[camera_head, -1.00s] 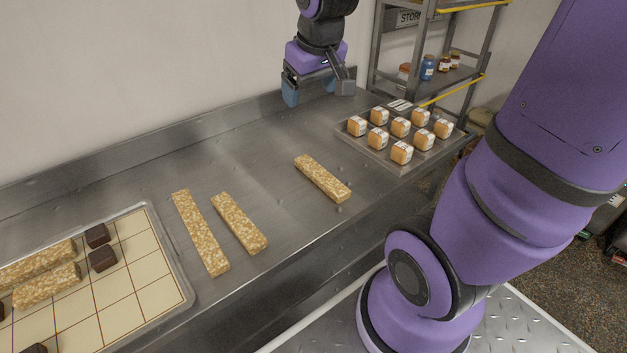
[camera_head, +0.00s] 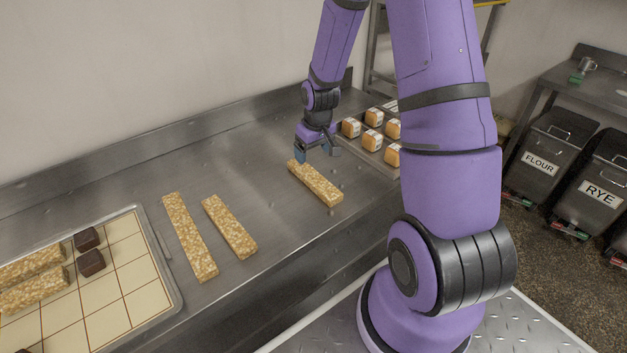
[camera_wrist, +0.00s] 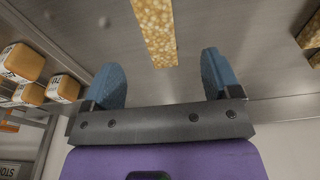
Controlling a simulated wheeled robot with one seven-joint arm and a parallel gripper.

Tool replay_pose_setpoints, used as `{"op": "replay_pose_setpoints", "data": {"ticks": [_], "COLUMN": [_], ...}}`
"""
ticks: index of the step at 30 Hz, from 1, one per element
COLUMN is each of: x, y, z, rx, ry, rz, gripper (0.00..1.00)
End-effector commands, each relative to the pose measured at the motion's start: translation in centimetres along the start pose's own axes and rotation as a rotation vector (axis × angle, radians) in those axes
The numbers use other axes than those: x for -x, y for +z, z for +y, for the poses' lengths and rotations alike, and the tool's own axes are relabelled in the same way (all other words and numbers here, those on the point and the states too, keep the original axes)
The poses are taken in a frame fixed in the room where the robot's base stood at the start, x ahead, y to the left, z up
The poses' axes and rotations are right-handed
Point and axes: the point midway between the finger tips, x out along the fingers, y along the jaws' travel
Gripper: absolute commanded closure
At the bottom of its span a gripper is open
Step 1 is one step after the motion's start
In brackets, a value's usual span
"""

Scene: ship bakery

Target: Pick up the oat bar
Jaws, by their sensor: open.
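Three oat bars lie loose on the steel counter. One oat bar (camera_head: 315,184) lies apart from the others, to the right, with my gripper (camera_head: 317,156) just above its far end. In the wrist view this bar (camera_wrist: 155,30) runs between and ahead of the blue fingertips, and my gripper (camera_wrist: 165,78) is open and empty. Two more bars, a longer one (camera_head: 190,236) and a shorter one (camera_head: 229,227), lie side by side at the middle left. I cannot tell the exact height of the fingers over the bar.
A gridded tray (camera_head: 132,270) at the left holds more oat bars (camera_head: 32,290) and dark brown cubes (camera_head: 90,262). Small labelled orange-brown blocks (camera_head: 373,141) stand on a tray right of my gripper. A wall runs behind the counter.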

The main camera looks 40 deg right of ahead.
Motion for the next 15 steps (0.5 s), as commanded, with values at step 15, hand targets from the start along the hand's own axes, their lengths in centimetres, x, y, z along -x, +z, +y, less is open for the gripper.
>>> {"op": "replay_pose_setpoints", "data": {"ticks": [15], "x": [-5.3], "y": [0.1], "z": [0.1], "rx": [0.0], "ry": [0.0], "rz": [-0.001], "gripper": [0.17]}}
